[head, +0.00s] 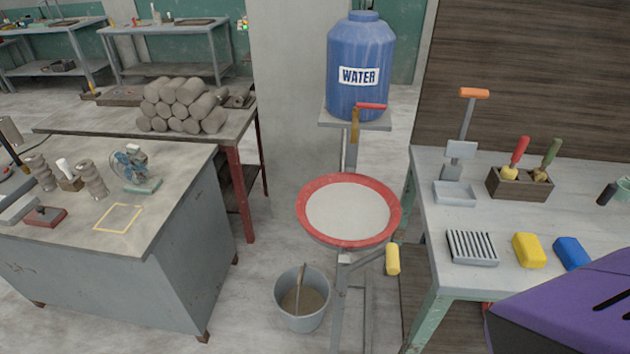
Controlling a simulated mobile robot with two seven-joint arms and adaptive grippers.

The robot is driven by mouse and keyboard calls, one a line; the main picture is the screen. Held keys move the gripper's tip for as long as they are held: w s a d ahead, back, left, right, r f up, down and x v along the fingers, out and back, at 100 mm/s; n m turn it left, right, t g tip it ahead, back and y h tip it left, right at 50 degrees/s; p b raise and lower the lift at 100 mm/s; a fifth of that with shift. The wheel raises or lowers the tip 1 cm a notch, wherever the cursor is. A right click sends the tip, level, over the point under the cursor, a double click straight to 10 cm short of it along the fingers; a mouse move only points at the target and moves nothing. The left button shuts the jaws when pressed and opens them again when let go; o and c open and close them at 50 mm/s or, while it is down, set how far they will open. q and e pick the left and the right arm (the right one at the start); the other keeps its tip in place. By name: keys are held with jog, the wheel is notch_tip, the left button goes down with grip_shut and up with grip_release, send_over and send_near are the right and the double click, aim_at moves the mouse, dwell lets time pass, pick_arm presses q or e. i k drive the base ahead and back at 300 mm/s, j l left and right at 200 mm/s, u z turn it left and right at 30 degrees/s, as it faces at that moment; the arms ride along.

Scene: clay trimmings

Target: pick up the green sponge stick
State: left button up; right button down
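The green sponge stick (551,153) stands in a small wooden box (520,190) on the right-hand table. Its green handle leans up to the right, and a yellowish sponge head shows at its lower end near the box rim. A red-handled stick (519,150) with a similar yellowish head stands beside it on the left in the same box. The lower parts of both are hidden by the box. Neither of my grippers shows. A purple part at the lower right, probably of my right arm, covers the table's near right corner.
On the right-hand table (500,284) are a ribbed grey dish (471,247), a yellow block (529,250), a blue block (571,253), a grey press with an orange handle (474,93) and a dark cylinder (607,194). A red-rimmed basin (310,226) stands left of it.

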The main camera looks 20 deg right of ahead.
aim_at(541, 175)
jog(key=z, duration=2.15)
